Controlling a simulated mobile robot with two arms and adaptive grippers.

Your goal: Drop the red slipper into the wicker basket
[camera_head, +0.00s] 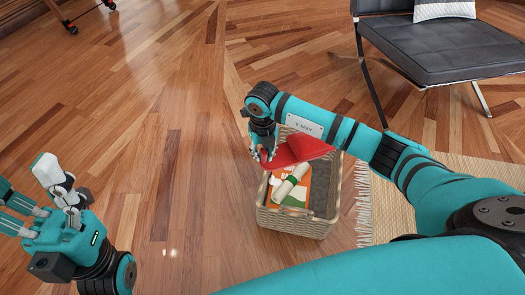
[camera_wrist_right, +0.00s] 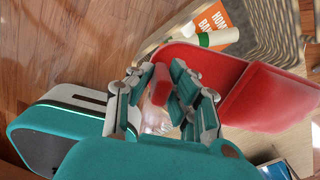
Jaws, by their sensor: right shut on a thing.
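The red slipper (camera_head: 297,151) is in my right gripper (camera_head: 265,152), which is shut on one end of it. The slipper hangs over the far part of the wicker basket (camera_head: 298,224) in the head view. In the right wrist view the slipper (camera_wrist_right: 262,98) spreads to the right from between the fingers (camera_wrist_right: 158,90), with the basket rim (camera_wrist_right: 165,38) behind it. My left gripper (camera_head: 62,185) is at the lower left of the head view, away from the basket.
In the basket lie an orange and white book (camera_head: 296,198) and a pale rolled item with a green band (camera_head: 291,181). A woven rug (camera_head: 384,212) lies right of the basket. A black chair (camera_head: 445,50) stands at the upper right.

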